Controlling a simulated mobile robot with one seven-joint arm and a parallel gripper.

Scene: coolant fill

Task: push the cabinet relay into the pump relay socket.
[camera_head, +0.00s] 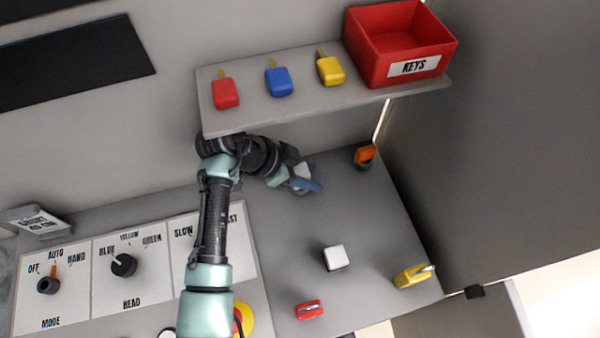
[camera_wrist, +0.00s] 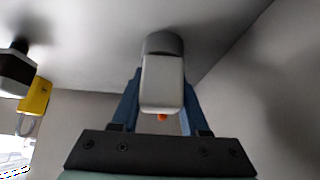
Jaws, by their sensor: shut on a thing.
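My gripper (camera_head: 306,184), with blue fingers, is at the left part of the grey panel, below the shelf. It is shut on a pale, box-shaped relay (camera_wrist: 162,82), which also shows between the fingers in the head view (camera_head: 302,170). In the wrist view the relay's far end meets a grey round piece (camera_wrist: 164,43) on the panel surface, which looks like a socket. I cannot tell whether the relay is inside it or only against it. A second white block (camera_head: 336,257) stands apart on the panel; it appears at the left in the wrist view (camera_wrist: 15,72).
A shelf (camera_head: 300,108) with red, blue and yellow keys and a red KEYS box (camera_head: 402,42) overhangs my arm. An orange-handled piece (camera_head: 365,155), a yellow padlock (camera_head: 412,276) and a red piece (camera_head: 309,309) sit on the panel.

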